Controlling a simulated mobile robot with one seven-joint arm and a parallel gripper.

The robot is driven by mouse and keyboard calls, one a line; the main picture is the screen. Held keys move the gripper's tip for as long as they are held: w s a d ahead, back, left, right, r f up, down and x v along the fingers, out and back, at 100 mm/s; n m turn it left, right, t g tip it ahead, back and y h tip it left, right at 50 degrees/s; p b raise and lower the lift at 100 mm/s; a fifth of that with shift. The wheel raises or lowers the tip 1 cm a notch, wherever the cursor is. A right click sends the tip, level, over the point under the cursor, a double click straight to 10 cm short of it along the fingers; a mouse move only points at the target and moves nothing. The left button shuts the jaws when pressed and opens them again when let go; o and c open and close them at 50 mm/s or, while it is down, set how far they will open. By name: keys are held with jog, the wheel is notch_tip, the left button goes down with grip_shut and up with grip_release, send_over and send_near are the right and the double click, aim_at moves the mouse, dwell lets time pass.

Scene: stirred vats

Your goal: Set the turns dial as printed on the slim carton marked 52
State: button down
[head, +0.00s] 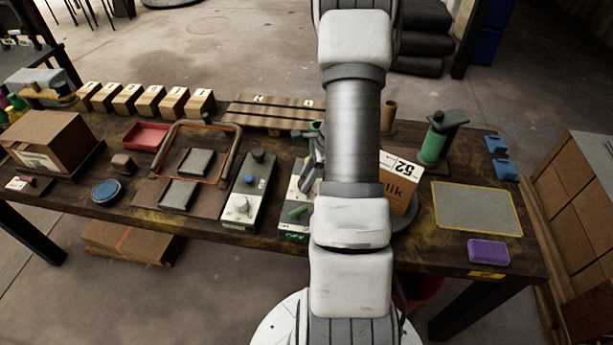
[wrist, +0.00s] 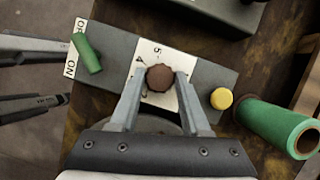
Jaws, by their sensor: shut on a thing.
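The slim carton marked 52 (head: 401,170) stands on the table just right of my arm in the head view. The turns dial is a brown ribbed knob (wrist: 160,78) on a white scale plate (wrist: 150,54) of a grey control box (wrist: 208,75) in the wrist view. A "5" shows above the knob; other scale marks are hidden or too small to read. My gripper (wrist: 160,80) is shut around the knob, one finger on each side. In the head view my arm hides much of the box (head: 284,229).
The box also bears a green lever (wrist: 88,54) by ON/OFF lettering and a yellow button (wrist: 221,98). A grey mat (head: 477,207) lies right.

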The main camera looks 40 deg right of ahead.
jog(key=n, duration=0.2)
jog(key=n+g, duration=0.1)
jog(key=n, duration=0.1)
jog(key=shift+w+n+g+y, duration=0.15)
jog(key=shift+n+g+y, duration=0.15)
jog(key=shift+n+g, duration=0.7)
jog(key=shift+n, duration=1.2)
jog(key=shift+c, duration=1.9)
grip_release()
jog(key=p+v, duration=0.2)
jog(key=v, duration=1.5)
jog(key=shift+w+d+r, duration=0.15)
jog(key=shift+w+r, duration=0.05)
